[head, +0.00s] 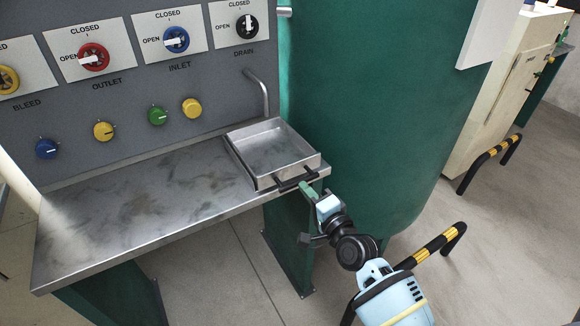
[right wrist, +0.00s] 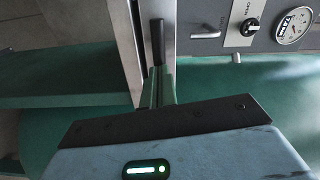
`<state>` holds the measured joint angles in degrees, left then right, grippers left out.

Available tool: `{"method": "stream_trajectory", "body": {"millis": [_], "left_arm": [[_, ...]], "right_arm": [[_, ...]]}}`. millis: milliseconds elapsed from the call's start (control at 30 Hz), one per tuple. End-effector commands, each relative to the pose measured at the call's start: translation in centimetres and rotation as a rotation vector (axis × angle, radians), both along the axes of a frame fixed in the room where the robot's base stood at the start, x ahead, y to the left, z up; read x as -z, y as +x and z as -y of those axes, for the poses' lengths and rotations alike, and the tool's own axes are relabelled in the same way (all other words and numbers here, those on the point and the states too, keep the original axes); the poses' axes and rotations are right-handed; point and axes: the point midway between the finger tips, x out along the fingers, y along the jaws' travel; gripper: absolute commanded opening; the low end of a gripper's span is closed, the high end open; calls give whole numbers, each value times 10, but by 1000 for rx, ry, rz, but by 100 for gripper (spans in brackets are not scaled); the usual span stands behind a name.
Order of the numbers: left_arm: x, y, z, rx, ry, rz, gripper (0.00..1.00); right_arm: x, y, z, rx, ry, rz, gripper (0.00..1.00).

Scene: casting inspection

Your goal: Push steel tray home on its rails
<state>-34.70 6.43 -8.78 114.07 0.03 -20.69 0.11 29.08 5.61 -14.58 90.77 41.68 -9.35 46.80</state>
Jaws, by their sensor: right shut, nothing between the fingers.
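The steel tray (head: 304,164) is shallow and open, and sits at the right end of the steel bench top (head: 140,212). A dark rail (head: 241,165) shows along its left side; the other side is hidden. A black bar handle (head: 292,181) is on its front wall, near the bench's front edge. My right gripper (head: 307,189) is shut and empty, with its green fingertips at the right end of the handle. In the right wrist view the shut fingers (right wrist: 158,88) point at the handle (right wrist: 157,42); contact is unclear. My left gripper is out of view.
A grey panel (head: 130,110) with valve knobs stands behind the bench. A bent metal pipe (head: 262,92) hangs behind the tray. A large green tank (head: 375,100) stands close on the right. The bench left of the tray is clear. A black-yellow guard rail (head: 440,243) stands near my right arm.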

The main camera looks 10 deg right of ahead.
Motion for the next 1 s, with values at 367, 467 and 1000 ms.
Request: {"method": "stream_trajectory", "body": {"millis": [367, 467, 1000], "left_arm": [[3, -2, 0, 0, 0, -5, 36], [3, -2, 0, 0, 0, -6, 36], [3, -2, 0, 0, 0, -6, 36]], "right_arm": [[0, 8, -3, 0, 0, 0, 0], [0, 9, -4, 0, 0, 1, 0], [-1, 10, -4, 0, 1, 2, 0]]}}
